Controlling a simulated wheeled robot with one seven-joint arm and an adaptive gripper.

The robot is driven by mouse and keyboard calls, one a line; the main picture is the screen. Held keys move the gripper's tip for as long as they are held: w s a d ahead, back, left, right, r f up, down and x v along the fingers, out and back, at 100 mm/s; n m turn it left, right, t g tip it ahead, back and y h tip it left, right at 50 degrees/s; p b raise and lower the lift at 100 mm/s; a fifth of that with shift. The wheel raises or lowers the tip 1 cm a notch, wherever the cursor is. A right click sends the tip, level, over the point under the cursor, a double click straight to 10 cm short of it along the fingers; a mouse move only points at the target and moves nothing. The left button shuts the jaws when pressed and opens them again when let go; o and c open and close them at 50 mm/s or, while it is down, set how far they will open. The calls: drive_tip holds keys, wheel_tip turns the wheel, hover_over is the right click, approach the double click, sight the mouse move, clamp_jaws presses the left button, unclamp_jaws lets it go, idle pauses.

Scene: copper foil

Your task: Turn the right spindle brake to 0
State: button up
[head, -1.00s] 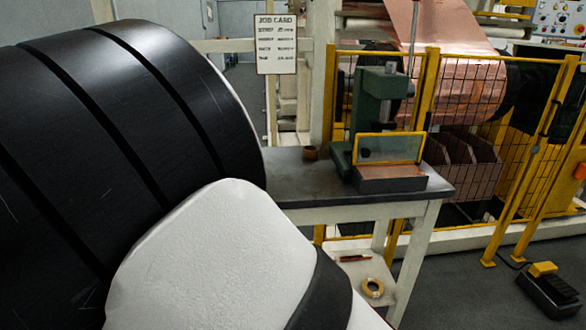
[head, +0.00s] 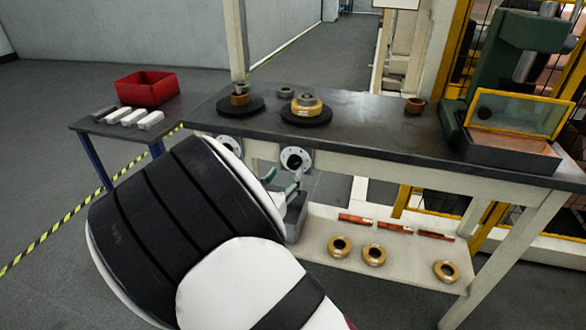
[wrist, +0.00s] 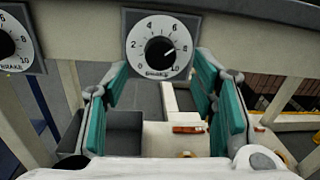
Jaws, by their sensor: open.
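The right spindle brake (wrist: 159,48) is a black knob on a round white dial numbered 0 to 10, fixed to the bench's front edge. Its pale mark points to the upper right, near 8. It also shows in the head view (head: 296,159). My gripper (wrist: 160,74) is open and empty, its teal fingers spread left and right below the dial, not touching the knob. In the head view my gripper (head: 286,184) is just below the right dial, partly hidden by my arm. The left dial (wrist: 8,45) is cut off at the wrist view's left edge.
On the bench (head: 370,120) stand two spindles with black discs (head: 306,114). A green press (head: 500,75) stands at its right. The lower shelf (head: 400,255) holds copper strips and rolls. A side table with a red bin (head: 147,88) is at left.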

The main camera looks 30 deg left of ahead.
sight(293, 164)
drive_tip(key=shift+w+a+b, duration=0.2)
drive_tip(key=shift+w+a, duration=0.05)
drive_tip(key=shift+w, duration=1)
drive_tip(key=shift+w+a+b, duration=0.15)
drive_tip(key=shift+w+a, duration=0.05)
drive_tip(key=shift+w, duration=1.05)
drive_tip(key=c, duration=1.1)
drive_tip(key=shift+c, duration=0.2)
